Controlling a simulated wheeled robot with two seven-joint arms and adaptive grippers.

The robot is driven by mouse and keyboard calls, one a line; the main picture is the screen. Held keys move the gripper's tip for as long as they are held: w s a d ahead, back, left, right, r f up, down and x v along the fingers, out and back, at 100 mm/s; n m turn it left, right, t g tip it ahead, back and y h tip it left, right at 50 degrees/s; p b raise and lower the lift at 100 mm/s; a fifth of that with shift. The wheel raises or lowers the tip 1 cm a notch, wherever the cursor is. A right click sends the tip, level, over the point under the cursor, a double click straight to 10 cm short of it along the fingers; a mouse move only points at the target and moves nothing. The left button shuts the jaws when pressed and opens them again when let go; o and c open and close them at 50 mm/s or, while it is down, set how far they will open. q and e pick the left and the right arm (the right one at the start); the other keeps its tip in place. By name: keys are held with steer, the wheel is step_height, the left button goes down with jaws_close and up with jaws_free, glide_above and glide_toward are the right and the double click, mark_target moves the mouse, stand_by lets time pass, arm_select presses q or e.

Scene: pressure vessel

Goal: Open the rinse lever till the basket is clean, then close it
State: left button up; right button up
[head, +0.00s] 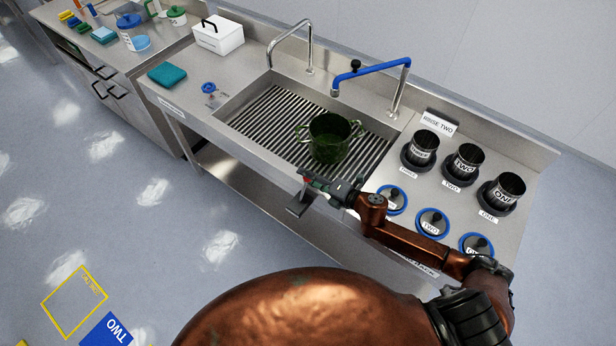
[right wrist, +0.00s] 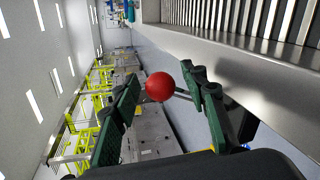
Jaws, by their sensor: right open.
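A dark green two-handled pot (head: 330,138), seemingly the basket, stands upright on the slatted sink grate (head: 270,125) in the head view. Its inside looks green. My right gripper (head: 306,186) is at the sink's front edge, below and left of the pot in the picture. In the right wrist view, a red ball knob (right wrist: 160,86) on a thin metal rod, seemingly the rinse lever, shows between the open fingers of my right gripper (right wrist: 163,100). I cannot tell whether a finger touches the knob. In the head view my gripper mostly hides the lever. My left gripper is not in view.
A steel tap (head: 309,45) and a blue-armed tap (head: 375,70) rise behind the sink. Three black cups, one labelled TWO (head: 465,160), and several blue-rimmed lids (head: 432,222) occupy the right counter. A white box (head: 218,36) and teal cloth (head: 167,75) lie left.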

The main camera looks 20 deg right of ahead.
jaws_close()
stand_by(0.5)
